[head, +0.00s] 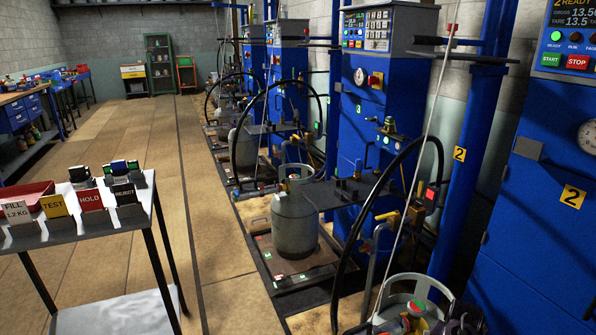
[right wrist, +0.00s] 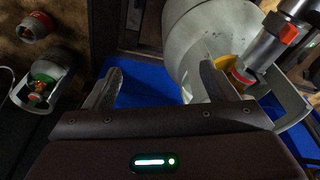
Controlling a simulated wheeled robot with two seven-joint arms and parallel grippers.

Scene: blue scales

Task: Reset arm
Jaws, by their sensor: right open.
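My right gripper (right wrist: 160,88) is open in the right wrist view, with nothing between its two grey fingers. A grey gas cylinder (right wrist: 195,35) with a collar fills the area beyond and beside its right finger; I cannot tell whether they touch. A yellow and red valve part (right wrist: 240,75) and a metal fitting with an orange ring (right wrist: 288,36) are at that cylinder's collar. In the head view, one grey cylinder (head: 295,226) stands upright on a floor scale, and the collar of another (head: 430,284) shows at the bottom right. My left gripper is not in view.
A table (head: 75,240) with signs, a red tray (head: 28,192) and small devices stands at the left. Blue filling cabinets (head: 390,105) with hoses line the right side. The tiled floor (head: 150,120) between is clear. In the wrist view, a second collar (right wrist: 45,92) lies left.

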